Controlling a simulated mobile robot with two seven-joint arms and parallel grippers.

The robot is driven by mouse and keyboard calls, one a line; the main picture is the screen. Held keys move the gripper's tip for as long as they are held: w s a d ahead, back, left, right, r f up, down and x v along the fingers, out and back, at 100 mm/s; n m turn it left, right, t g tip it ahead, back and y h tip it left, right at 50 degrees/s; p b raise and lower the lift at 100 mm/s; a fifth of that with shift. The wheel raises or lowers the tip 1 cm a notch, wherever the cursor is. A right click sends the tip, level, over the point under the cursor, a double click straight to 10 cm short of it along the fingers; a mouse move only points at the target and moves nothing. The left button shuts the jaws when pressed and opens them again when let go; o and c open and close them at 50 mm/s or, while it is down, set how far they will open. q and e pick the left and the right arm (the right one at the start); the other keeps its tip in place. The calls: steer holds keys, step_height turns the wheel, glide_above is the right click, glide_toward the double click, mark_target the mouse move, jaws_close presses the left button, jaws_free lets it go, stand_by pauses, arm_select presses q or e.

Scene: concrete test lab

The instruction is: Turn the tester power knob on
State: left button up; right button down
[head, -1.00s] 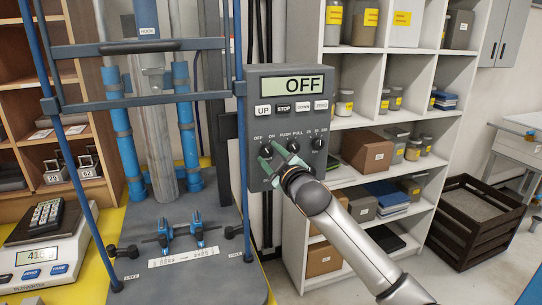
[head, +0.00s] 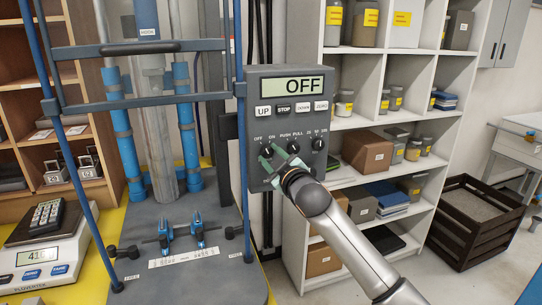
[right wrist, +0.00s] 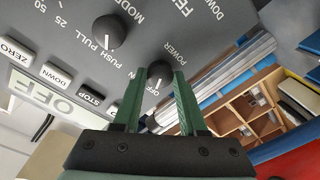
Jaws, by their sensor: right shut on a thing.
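The tester control box (head: 289,125) hangs beside the test frame, and its display (head: 291,86) reads OFF. The power knob (right wrist: 160,73) is black and round, with a white pointer mark, under the POWER lettering in the right wrist view. My right gripper (right wrist: 159,76) has its green fingers on either side of the knob, shut on it. In the head view my right gripper (head: 272,156) reaches the box's lower left knob from below right and partly covers it. My left gripper is not in view.
The PUSH PULL mode knob (right wrist: 110,32) sits close beside the power knob. A row of buttons (head: 292,107) is above the knobs. The test frame's blue post (head: 242,170) stands just left of the box. White shelves (head: 345,121) stand behind my right arm.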

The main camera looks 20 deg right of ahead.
steer(key=m+p, duration=0.1)
steer(key=m, duration=0.4)
steer(key=m+p, duration=0.1)
steer(key=m, duration=0.2)
steer(key=m+p, duration=0.1)
steer(key=m, duration=0.2)
steer(key=shift+f+t+h+p, duration=0.15)
steer(key=shift+t+h+p, duration=0.15)
steer(key=shift+p, duration=0.05)
stand_by(0.3)
steer(key=shift+c, duration=2.3)
jaws_free()
steer(key=shift+s, duration=0.1)
steer(key=s+b, duration=0.1)
steer(key=s, duration=1.1)
steer(key=shift+s+d+f, duration=0.15)
steer(key=shift+d+f, duration=0.15)
steer(key=shift+d, duration=0.05)
